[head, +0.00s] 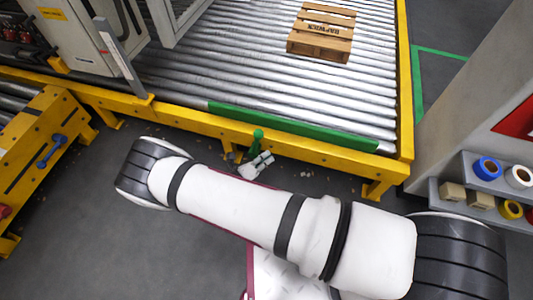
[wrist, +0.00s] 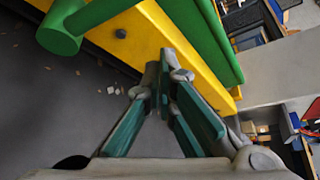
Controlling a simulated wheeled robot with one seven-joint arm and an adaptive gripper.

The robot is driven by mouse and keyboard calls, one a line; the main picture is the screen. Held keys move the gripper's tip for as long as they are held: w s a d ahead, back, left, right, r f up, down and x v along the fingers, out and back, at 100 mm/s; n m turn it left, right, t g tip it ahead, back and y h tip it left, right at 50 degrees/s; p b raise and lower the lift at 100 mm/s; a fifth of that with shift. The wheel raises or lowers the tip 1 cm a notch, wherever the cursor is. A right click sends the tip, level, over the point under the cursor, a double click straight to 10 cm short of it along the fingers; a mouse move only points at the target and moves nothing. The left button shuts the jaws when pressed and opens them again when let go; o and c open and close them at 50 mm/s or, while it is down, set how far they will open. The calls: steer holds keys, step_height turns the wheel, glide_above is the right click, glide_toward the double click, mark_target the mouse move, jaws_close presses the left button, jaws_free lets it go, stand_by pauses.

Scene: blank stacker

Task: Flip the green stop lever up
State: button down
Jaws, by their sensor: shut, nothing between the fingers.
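The green stop lever (head: 257,135) is on the outer side of the yellow conveyor frame. In the wrist view its thick round end (wrist: 60,40) fills the upper left, with a bar running up to the right out of the picture. My gripper (head: 265,160) is just below and beside the lever in the head view. In the wrist view my gripper (wrist: 165,80) has its fingers together and empty, to the right of the lever and apart from it. A long green stop plate (head: 290,127) lies along the conveyor's front edge. Part of the lever's mount is hidden.
The yellow frame (head: 215,120) runs close beyond my gripper. A wooden pallet (head: 318,47) sits on the rollers. A yellow side unit (head: 35,140) stands left. Shelves with coloured rolls (head: 487,168) stand at right. Grey floor (head: 80,245) is free at lower left.

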steer(key=s+a+p, duration=0.1)
steer(key=s+a, duration=0.4)
steer(key=a, duration=0.1)
steer(key=shift+s+a+r, duration=0.2)
steer(key=shift+r, duration=0.2)
steer(key=shift+w+r, duration=0.1)
steer(key=shift+r, duration=0.05)
